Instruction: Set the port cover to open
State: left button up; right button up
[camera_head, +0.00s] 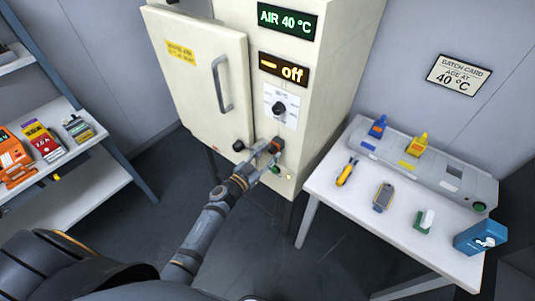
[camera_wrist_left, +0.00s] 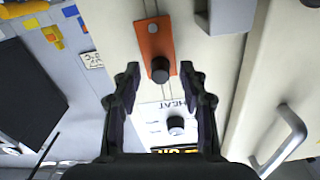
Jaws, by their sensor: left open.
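The port cover is an orange plate on the front of the cream oven cabinet, low beside the door. It shows in the head view (camera_head: 279,146), partly hidden by my gripper, and in the wrist view (camera_wrist_left: 154,36). A dark round knob (camera_wrist_left: 160,69) stands out from one end of the plate; a small pale spot is near the other end. No port opening is visible. My left gripper (camera_head: 270,149) is open in front of the cover. In the wrist view its fingertips (camera_wrist_left: 160,72) are on either side of the knob, with gaps showing.
The cabinet door (camera_head: 203,80) with its handle is shut, left of the cover. A heat dial (camera_head: 279,108) sits above the cover under an "off" display (camera_head: 283,70). A white table (camera_head: 345,205) with tools stands right; a shelf (camera_head: 85,165) stands left.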

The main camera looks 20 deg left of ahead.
pick_arm(q)
grip_shut()
pick_arm(e)
jog(key=shift+a, duration=0.35)
pick_arm(q)
jog(key=shift+d+m, duration=0.1)
jog(key=shift+m, duration=0.2)
jog(key=m, duration=0.1)
jog(key=d+m, duration=0.1)
jog(key=shift+s+f+m+p, duration=0.1)
jog(key=shift+s+m+p, duration=0.15)
jog(key=shift+m+p, duration=0.1)
jog(key=shift+s+d+f+m+b, duration=0.2)
jog(key=shift+d+f+m+b, duration=0.45)
jog(key=shift+m, duration=1.75)
jog(key=shift+s+d+f+m+b, duration=0.25)
jog(key=shift+f+m+b, duration=0.65)
jog(key=shift+m, duration=1.55)
jog(key=shift+s+d+f+m+b, duration=0.1)
jog(key=shift+d+f+m+b, duration=0.65)
jog(key=shift+m, duration=1.65)
pick_arm(e)
jog(key=shift+s+d+f, duration=0.1)
jog(key=shift+f, duration=2.05)
pick_arm(q)
jog(key=shift+a+r, duration=0.1)
jog(key=shift+a, duration=0.1)
pick_arm(e)
jog(key=shift+d, duration=0.1)
